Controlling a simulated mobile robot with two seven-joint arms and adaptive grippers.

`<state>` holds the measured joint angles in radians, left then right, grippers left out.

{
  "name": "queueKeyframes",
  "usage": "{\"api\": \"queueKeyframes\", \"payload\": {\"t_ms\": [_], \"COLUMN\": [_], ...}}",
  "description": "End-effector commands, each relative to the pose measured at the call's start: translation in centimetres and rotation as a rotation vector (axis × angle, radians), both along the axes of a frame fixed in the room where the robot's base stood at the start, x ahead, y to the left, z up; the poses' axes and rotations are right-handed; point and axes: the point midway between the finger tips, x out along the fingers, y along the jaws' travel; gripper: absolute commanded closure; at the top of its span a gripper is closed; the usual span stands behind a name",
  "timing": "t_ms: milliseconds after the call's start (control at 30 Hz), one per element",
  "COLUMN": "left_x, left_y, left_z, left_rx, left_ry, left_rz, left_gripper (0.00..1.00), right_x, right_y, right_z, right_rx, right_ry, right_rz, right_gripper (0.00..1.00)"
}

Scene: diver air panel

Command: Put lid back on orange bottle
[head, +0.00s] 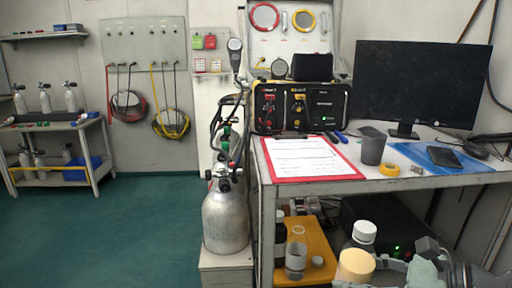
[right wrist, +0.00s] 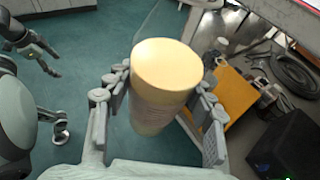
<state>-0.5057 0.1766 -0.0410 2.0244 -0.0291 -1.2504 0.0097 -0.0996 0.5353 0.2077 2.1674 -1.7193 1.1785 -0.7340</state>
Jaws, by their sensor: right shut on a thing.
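My right gripper (right wrist: 157,108) is shut on a round container with a pale orange top (right wrist: 167,65); its pale, faintly banded body (right wrist: 150,115) shows between the fingers. In the head view, the same pale orange top (head: 355,265) is low, in front of the bench's lower shelf. I cannot tell whether this top is a separate lid. A bottle with a white cap (head: 363,232) stands just behind it. A small grey round piece (head: 317,261) lies on the yellow-orange tray (head: 318,240), beside a clear jar (head: 296,262). My left gripper (right wrist: 48,60) shows small in the right wrist view.
The bench top (head: 350,187) carries a red clipboard (head: 312,159), a dark cup (head: 372,148), yellow tape (head: 389,170) and a monitor (head: 423,85). A black box (head: 395,225) sits on the lower shelf. A metal cylinder (head: 226,218) stands left of the bench. The green floor is clear at left.

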Motion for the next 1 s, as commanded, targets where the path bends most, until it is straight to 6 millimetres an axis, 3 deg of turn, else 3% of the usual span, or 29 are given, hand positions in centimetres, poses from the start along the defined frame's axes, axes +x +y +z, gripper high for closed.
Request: {"api": "queueKeyframes", "payload": {"t_ms": [367,533,1000], "left_x": [0.0,0.0,0.0], "left_y": [0.0,0.0,0.0], "left_z": [0.0,0.0,0.1], "left_rx": [0.0,0.0,0.0], "left_ry": [0.0,0.001,0.0], "left_rz": [0.0,0.0,0.0], "left_gripper": [0.24,0.24,0.24], "right_x": [0.1,0.0,-1.4], "right_y": [0.1,1.2,11.3], "right_z": [0.2,0.0,-1.5], "right_rx": [0.0,0.0,0.002], "right_ry": [-0.003,-0.003,-0.005], "right_rz": [0.0,0.055,0.578], "right_gripper": [1.0,1.0,1.0]}}
